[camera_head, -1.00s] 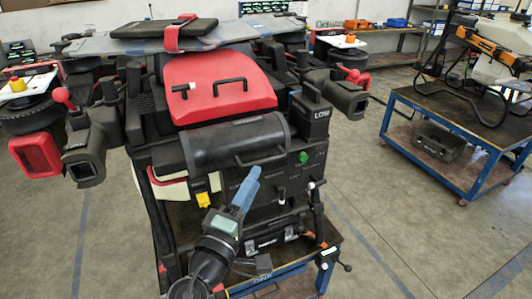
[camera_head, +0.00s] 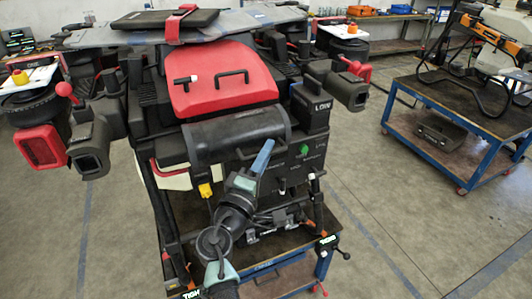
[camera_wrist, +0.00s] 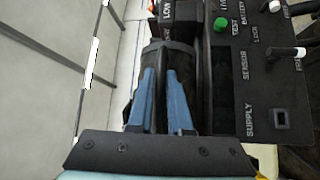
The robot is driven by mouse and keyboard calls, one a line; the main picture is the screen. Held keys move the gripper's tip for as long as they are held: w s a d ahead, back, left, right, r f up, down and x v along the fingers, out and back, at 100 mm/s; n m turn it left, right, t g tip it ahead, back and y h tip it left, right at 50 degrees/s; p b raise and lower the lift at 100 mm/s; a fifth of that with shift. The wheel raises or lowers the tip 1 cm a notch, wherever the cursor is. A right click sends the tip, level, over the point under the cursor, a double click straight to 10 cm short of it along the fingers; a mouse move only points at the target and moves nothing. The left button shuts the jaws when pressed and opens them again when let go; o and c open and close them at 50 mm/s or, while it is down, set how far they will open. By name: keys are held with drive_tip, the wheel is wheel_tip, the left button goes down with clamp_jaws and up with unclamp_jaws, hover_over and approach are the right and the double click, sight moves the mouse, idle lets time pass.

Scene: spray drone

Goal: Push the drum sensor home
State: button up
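The black drum (camera_head: 235,136) lies across the front of the drone. Which part is the drum sensor I cannot tell for sure. A black front panel (camera_head: 300,172) under the drum's right end carries a green knob (camera_head: 304,150); in the wrist view the panel (camera_wrist: 255,75) bears the words SENSOR and SUPPLY. My gripper (camera_head: 263,157) points up at the drum's right part, in front of the panel. In the wrist view its blue fingers (camera_wrist: 160,80) stand close together, with a dark narrow gap between them. A dark rounded part (camera_wrist: 168,52) shows just beyond the tips; contact is unclear.
White-tipped levers (camera_wrist: 284,54) stick out from the panel, right of my fingers. A black box marked LOW (camera_head: 312,107) stands above. A yellow part (camera_head: 205,190) hangs left of my arm. A blue-framed cart (camera_head: 455,120) stands to the right, with bare floor between.

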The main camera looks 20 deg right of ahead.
clamp_jaws()
idle(1.1)
